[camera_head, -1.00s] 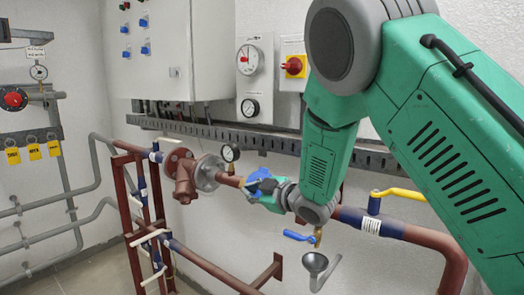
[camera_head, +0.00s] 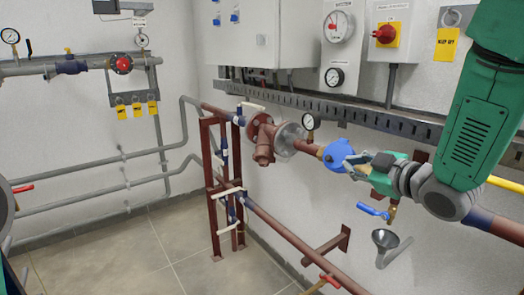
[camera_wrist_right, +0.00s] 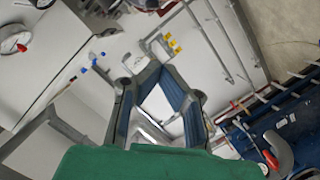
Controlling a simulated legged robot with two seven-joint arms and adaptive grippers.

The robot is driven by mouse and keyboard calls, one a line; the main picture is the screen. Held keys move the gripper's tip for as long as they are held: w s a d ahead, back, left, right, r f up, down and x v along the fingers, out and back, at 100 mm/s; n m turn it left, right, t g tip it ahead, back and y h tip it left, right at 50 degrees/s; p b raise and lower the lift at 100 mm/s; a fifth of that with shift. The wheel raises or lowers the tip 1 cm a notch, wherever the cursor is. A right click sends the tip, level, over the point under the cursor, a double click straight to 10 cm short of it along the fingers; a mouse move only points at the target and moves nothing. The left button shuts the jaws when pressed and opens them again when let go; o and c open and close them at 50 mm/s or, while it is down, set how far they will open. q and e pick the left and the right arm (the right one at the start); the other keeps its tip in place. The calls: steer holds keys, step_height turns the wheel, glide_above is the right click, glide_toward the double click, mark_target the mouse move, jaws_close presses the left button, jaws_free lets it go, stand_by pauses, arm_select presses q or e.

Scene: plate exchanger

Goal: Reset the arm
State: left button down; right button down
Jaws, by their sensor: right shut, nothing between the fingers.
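My right arm, green with grey joints, comes in from the right in the head view. Its gripper (camera_head: 356,165) is beside a round blue part (camera_head: 338,155) on the brown pipe; I cannot tell whether they touch. In the right wrist view the dark blue-lined fingers (camera_wrist_right: 152,72) are shut with nothing between them. Part of my own body shows at the left edge of the head view, but my left gripper is not in view.
A brown pipe (camera_head: 270,231) and a red frame (camera_head: 212,185) stand along the wall. A pressure gauge (camera_head: 309,121), a blue-handled tap (camera_head: 373,211) and a funnel (camera_head: 385,240) are near my right gripper. The floor (camera_head: 155,255) at left is clear.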

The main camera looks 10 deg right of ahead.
steer(key=s+a+f+m+g+h, duration=0.1)
steer(key=s+a+f+m+g, duration=0.3)
steer(key=f, duration=0.9)
steer(key=s+d+f+m+g+h, duration=0.1)
steer(key=s+f+m+g+h, duration=0.15)
steer(key=s+f, duration=0.75)
steer(key=s+a+f+m+g, duration=0.1)
steer(key=s+f+g, duration=0.3)
steer(key=s+f, duration=0.5)
steer(key=s+a+f+m+g+b, duration=0.1)
steer(key=s+f+g, duration=0.3)
steer(key=s+f, duration=0.5)
steer(key=s+a+m, duration=0.1)
steer(key=s, duration=0.2)
steer(key=shift+a+f+m, duration=0.15)
steer(key=shift+m, duration=0.2)
